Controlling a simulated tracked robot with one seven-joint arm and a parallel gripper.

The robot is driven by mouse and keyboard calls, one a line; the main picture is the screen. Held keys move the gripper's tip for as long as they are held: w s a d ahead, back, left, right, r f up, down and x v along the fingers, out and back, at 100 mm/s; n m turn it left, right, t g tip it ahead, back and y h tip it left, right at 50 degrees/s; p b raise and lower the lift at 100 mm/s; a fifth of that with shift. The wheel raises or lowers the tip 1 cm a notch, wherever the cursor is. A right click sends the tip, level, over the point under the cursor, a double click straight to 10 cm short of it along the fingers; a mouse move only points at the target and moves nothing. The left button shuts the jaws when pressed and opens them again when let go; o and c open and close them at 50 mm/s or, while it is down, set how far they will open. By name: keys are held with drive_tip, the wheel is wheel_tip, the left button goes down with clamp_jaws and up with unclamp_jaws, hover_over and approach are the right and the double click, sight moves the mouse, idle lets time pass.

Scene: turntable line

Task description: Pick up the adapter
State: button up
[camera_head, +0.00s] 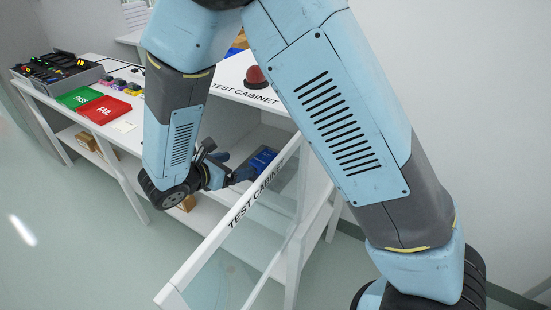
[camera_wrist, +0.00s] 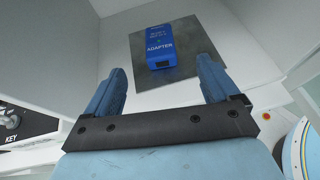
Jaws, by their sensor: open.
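The adapter (camera_wrist: 160,48) is a blue box with "ADAPTER" lettered on it, resting on a dark grey square plate (camera_wrist: 203,44) in the wrist view. In the head view the blue adapter (camera_head: 262,160) lies inside the white test cabinet. My gripper (camera_wrist: 160,75) is open, with its two blue fingers apart. The adapter shows beyond the fingertips, between their lines, with a gap and no contact. In the head view my gripper (camera_head: 238,168) is at the cabinet's opening, left of the adapter, and partly hidden by my arm.
The cabinet's glass door (camera_head: 235,220), framed in white and marked "TEST CABINET", stands open below. A red dome button (camera_head: 256,77) is on the cabinet top. Green PASS (camera_head: 80,98) and red FAIL (camera_head: 104,110) mats lie on the left table. A "KEY" label (camera_wrist: 27,128) shows at left.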

sight(259, 160)
drive_tip(key=x, duration=0.9)
drive_tip(key=shift+w+f, duration=0.1)
drive_tip(key=shift+f, duration=0.05)
drive_tip(key=shift+a+f+x, duration=0.15)
drive_tip(key=shift+f+x, duration=0.05)
drive_tip(key=shift+x, duration=1.1)
drive_tip(key=shift+a+f+x, duration=0.1)
drive_tip(key=shift+f+x, duration=0.1)
drive_tip(key=shift+x, duration=1.15)
drive_tip(key=shift+a, duration=0.1)
drive_tip(key=c, duration=1.3)
